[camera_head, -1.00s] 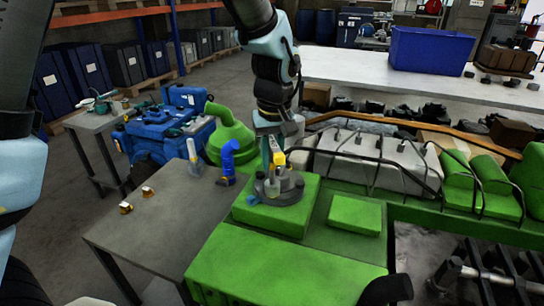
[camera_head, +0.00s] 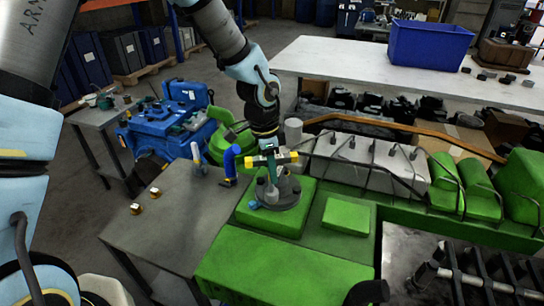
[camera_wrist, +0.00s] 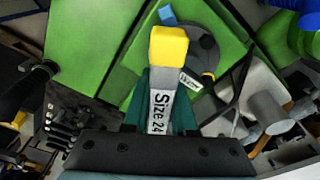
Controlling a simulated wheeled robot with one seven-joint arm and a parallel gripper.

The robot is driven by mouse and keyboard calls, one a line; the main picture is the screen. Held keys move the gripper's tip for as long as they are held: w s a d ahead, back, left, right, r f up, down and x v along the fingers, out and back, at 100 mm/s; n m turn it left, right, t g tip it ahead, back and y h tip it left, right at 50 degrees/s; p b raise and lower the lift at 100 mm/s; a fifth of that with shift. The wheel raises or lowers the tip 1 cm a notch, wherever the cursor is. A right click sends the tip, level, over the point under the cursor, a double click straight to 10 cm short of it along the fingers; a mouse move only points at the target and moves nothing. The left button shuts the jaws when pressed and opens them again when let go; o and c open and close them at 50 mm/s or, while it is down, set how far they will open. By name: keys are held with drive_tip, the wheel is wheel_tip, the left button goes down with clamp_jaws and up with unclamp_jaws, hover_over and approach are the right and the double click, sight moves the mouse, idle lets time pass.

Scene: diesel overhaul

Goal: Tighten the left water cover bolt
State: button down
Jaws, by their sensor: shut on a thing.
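My gripper (camera_head: 269,168) is shut on a grey tool marked "Size 24" (camera_wrist: 160,100) with a yellow end (camera_wrist: 168,46). In the head view the tool lies crosswise in the teal fingers, with yellow at both sides (camera_head: 288,157). The grey round water cover (camera_head: 290,200) sits on a green block just below my gripper. A small blue piece (camera_head: 253,205), perhaps the left bolt's head, is at its left edge. It also shows in the wrist view (camera_wrist: 167,14), beyond the yellow end. The tool looks apart from it; other bolts are hard to tell.
A grey table (camera_head: 165,222) stands left, bearing two brass-coloured pieces (camera_head: 154,192) and a blue pipe piece (camera_head: 231,165). The green engine (camera_head: 285,265) fills the front and right. A white bench (camera_head: 340,67) with a blue crate (camera_head: 430,47) stands behind.

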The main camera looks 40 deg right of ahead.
drive_tip(key=shift+r+m+p, duration=0.3)
drive_tip(key=shift+m+p, duration=0.2)
drive_tip(key=shift+m, duration=0.5)
drive_tip(key=shift+f+m, duration=0.3)
drive_tip(key=shift+m, duration=0.5)
drive_tip(key=m, duration=0.5)
drive_tip(key=shift+m+g+y+b, duration=0.3)
drive_tip(key=shift+m+g+y, duration=0.1)
